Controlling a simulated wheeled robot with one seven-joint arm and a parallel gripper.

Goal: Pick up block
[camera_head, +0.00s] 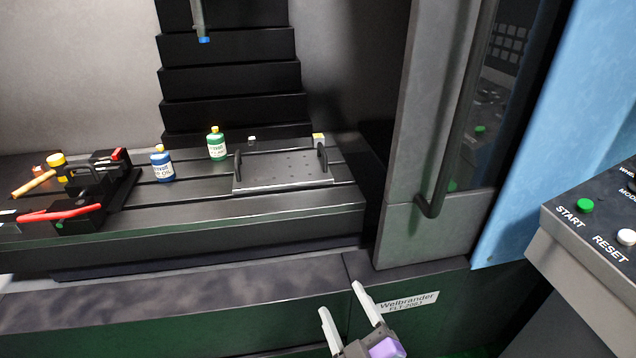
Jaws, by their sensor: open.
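My gripper (341,300) is at the bottom centre, in front of the machine's lower front panel. Its two pale fingers are apart and nothing shows between them. It is well short of the worktable and lower in the picture. No thing is clearly a plain block.
The slotted table (215,208) holds a handled plate (285,174), a blue bottle (162,166), a green bottle (217,146), a yellow-headed mallet (35,184) and black red-handled fixtures (85,208). A door with handle (462,120) and control panel (600,225) stand right.

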